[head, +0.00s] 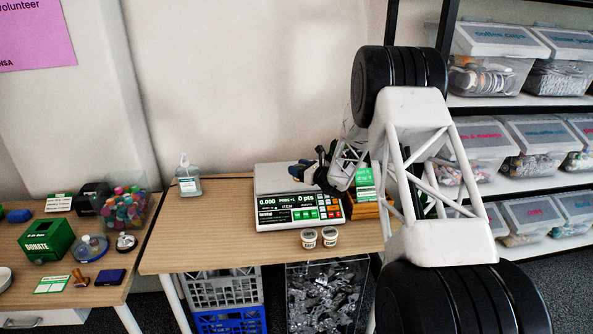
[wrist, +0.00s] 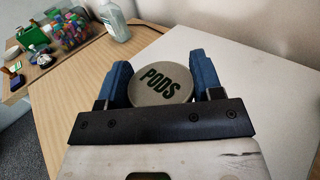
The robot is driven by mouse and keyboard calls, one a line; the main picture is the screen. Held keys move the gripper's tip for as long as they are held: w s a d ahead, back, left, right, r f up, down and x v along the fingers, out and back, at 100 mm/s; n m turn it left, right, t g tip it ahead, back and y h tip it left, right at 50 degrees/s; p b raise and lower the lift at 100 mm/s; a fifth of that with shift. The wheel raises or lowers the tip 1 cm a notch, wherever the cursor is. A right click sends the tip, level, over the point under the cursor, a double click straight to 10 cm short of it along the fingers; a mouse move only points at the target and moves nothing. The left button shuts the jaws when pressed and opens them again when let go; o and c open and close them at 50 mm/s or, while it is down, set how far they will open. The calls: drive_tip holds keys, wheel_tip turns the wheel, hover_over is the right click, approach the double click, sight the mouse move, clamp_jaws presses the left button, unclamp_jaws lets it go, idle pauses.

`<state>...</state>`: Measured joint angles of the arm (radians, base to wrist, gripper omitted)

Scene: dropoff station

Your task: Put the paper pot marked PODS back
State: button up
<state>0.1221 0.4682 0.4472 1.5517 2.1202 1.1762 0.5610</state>
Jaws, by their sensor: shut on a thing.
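The paper pot marked PODS (wrist: 162,84) shows in the wrist view, its round grey lid with dark green letters facing the camera. My gripper (wrist: 160,75) is shut on it, one blue finger on each side. In the head view my gripper (head: 312,172) is over the scale's pan (head: 285,178), and the pot in it is too small and covered to make out. I cannot tell whether the pot touches the pan. Two small paper pots (head: 309,239) (head: 329,236) stand side by side on the table in front of the scale; their markings are too small to read.
The scale's display (head: 298,210) faces front. A clear pump bottle (head: 188,178) stands left of it on the wooden table (head: 195,235); the table between them is bare. A green card (head: 365,185) stands right. Crates (head: 225,290) sit below, and shelves of lidded bins (head: 500,65) are at right.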

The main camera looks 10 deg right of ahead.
drive_tip(key=shift+w+f, duration=0.2)
drive_tip(key=shift+w, duration=1.5)
drive_tip(key=shift+w, duration=0.1)
drive_tip(key=shift+w+f, duration=0.1)
drive_tip(key=shift+w, duration=0.5)
drive_tip(key=shift+w+f, duration=0.15)
drive_tip(key=shift+f, duration=1.4)
drive_tip(key=shift+f, duration=0.15)
drive_tip(key=o, duration=1)
drive_tip(key=shift+v, duration=3.9)
